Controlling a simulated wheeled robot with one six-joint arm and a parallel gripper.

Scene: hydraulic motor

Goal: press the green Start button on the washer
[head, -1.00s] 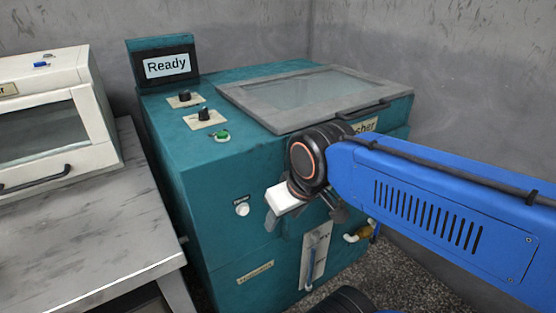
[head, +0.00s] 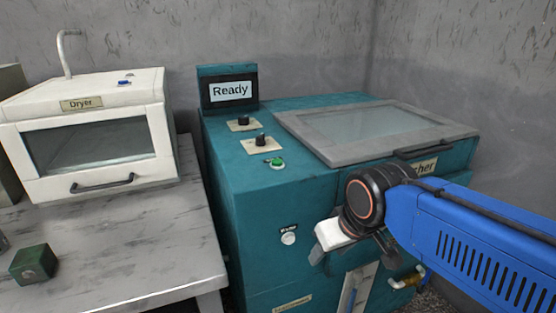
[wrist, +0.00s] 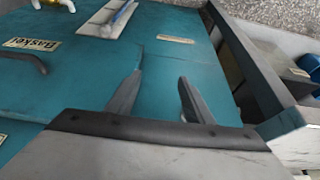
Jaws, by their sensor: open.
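The washer (head: 240,200) is a teal cabinet with a grey-framed glass lid (head: 372,132) on top. Its green button (head: 277,163) sits on the top near the front left edge, in front of two dark knobs (head: 261,140). The display (head: 230,91) at the back left reads "Ready". My gripper (head: 352,258) is open and empty, in front of the washer's front face, lower than the green button and to its right. In the wrist view my two fingers (wrist: 159,78) are apart against the teal front, and the green button is not seen there.
A white dryer (head: 90,185) stands on a grey table (head: 150,245) to the left of the washer. A dark green block (head: 33,264) lies on that table. A white round button (head: 289,238) and a yellow valve (head: 408,279) are on the washer's front. Grey walls stand behind and right.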

